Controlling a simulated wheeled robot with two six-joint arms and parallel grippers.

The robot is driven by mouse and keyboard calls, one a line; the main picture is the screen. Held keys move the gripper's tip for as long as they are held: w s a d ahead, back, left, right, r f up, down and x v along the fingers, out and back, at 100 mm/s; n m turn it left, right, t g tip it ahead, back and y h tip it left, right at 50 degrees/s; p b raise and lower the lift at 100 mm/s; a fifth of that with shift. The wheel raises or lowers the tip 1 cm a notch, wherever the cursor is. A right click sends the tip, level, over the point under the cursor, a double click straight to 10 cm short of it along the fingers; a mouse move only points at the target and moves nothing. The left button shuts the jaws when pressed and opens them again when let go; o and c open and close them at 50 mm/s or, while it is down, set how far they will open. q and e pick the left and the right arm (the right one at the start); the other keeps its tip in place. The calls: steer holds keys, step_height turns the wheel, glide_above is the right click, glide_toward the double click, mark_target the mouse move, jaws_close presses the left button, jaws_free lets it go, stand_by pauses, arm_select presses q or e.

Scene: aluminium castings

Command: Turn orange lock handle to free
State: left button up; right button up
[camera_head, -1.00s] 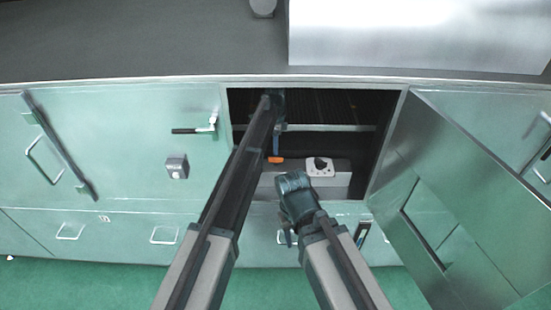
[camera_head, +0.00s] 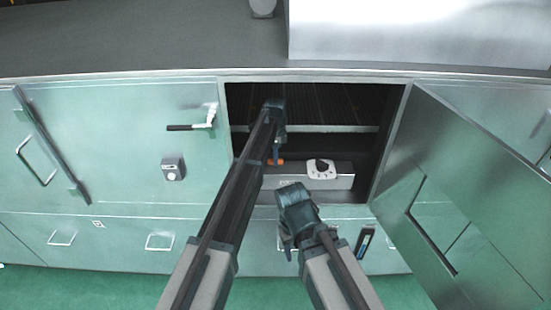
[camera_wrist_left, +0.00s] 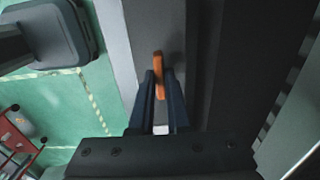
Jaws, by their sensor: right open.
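The orange lock handle (camera_head: 276,162) sits at the left end of a grey box (camera_head: 290,182) inside the open cabinet bay. It also shows in the left wrist view (camera_wrist_left: 158,66), upright between the two dark fingers. My left gripper (camera_head: 275,157) reaches down to it from above. In the wrist view the fingers (camera_wrist_left: 159,92) are close together with the handle between them, and they look shut on it. The handle's lower part is hidden between the fingers. My right gripper (camera_head: 285,250) is open and empty in front of the cabinet, below the bay.
A white plate with a dark knob (camera_head: 321,168) is on the box, right of the handle. The bay's door (camera_head: 470,190) stands open at the right. A shelf edge (camera_head: 335,128) crosses the bay. A dark-handled latch (camera_head: 200,125) is on the closed left door.

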arm_select(q)
jaws_close()
steer(key=shift+n, duration=0.3)
steer(key=n, duration=1.7)
steer(key=shift+n, duration=0.3)
stand_by(0.4)
